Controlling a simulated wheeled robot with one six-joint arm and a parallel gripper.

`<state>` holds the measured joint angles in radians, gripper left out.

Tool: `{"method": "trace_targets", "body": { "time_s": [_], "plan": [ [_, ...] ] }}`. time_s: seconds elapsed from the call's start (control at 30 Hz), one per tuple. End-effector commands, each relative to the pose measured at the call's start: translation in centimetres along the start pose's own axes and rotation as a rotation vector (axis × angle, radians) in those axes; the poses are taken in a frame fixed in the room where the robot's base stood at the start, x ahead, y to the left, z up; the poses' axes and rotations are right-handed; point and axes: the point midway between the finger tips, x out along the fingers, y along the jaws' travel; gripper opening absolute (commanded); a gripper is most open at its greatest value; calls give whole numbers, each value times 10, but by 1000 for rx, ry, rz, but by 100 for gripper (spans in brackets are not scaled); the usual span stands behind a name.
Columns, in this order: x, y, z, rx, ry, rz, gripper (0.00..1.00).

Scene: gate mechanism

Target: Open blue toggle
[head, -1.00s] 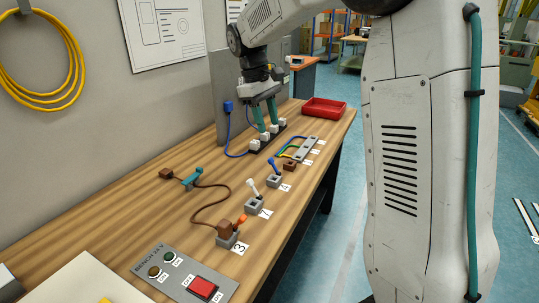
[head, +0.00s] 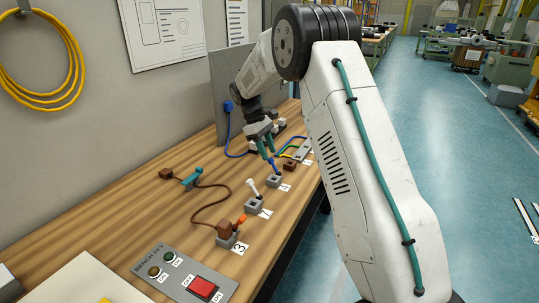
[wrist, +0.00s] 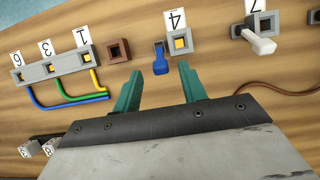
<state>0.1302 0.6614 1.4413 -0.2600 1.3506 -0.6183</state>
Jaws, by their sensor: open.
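The blue toggle (head: 274,167) stands on a small grey base (head: 274,181) beside the label 4. My gripper (head: 270,152) has two teal fingers and is over the bench close to the blue toggle. In the wrist view my gripper (wrist: 161,70) is open and empty, with the blue lever ahead of the gap between its fingertips. I cannot tell the remaining distance, and no contact shows.
The white toggle (head: 252,186) by label 7 and the orange toggle (head: 239,222) by label 3 stand nearer the camera. A switch panel (head: 182,278) lies in front.

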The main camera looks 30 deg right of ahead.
Motion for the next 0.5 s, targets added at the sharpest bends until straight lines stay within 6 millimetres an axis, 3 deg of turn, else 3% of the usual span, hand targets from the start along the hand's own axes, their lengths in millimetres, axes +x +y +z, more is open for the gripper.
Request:
{"method": "trace_targets", "body": {
  "time_s": [0.2,0.47,0.5],
  "plan": [
    [19,0,0,0,1,1,42],
    [21,0,0,0,1,1,42],
    [21,0,0,0,1,1,36]
  ]
}}
